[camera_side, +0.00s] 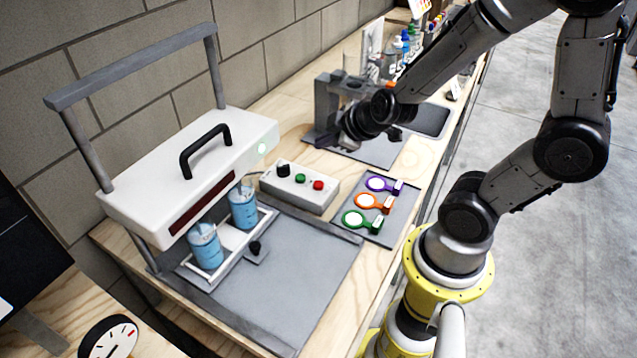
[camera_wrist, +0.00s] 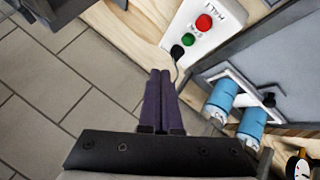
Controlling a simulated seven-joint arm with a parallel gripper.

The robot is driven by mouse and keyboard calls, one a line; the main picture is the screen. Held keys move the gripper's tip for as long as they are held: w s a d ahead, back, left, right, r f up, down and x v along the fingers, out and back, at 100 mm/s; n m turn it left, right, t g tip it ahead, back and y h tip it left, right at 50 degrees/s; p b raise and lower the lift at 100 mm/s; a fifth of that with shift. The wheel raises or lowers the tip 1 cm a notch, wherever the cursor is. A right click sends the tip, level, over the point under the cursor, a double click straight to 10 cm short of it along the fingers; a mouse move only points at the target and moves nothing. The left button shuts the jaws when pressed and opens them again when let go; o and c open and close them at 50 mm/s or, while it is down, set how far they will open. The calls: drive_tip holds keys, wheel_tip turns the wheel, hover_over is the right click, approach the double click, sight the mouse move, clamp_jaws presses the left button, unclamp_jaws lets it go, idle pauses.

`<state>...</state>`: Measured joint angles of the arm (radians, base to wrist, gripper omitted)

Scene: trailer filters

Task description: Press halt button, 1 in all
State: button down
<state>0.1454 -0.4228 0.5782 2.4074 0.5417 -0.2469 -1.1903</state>
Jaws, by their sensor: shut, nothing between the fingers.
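A light grey control box (camera_side: 312,197) sits on the wooden bench. Its top carries a red button (camera_side: 318,185), a green button (camera_side: 300,178) and a black knob (camera_side: 283,169). In the wrist view the red button (camera_wrist: 204,22) lies beside small lettering at the far end of the box (camera_wrist: 211,37), too blurred to read surely. My gripper (camera_wrist: 160,75) is shut and empty, its two dark purple fingers together. In the wrist view the fingertips appear left of and below the box, apart from the buttons. In the side view the fingertips are hard to make out among dark parts.
A white machine (camera_side: 190,180) on grey posts stands left of the box, with blue-filled beakers (camera_side: 243,208) in a white rack under it. Purple, orange (camera_side: 369,202) and green ring-shaped tools lie right of the box. A grey stand (camera_side: 325,105) rises behind, close to my wrist.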

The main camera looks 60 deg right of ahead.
hover_over(323, 190)
drive_tip(key=shift+f, duration=4.4)
drive_tip(key=shift+f, duration=0.15)
drive_tip(key=shift+f, duration=0.25)
drive_tip(key=shift+f, duration=0.5)
drive_tip(key=shift+r, duration=0.9)
drive_tip(key=shift+r, duration=2.55)
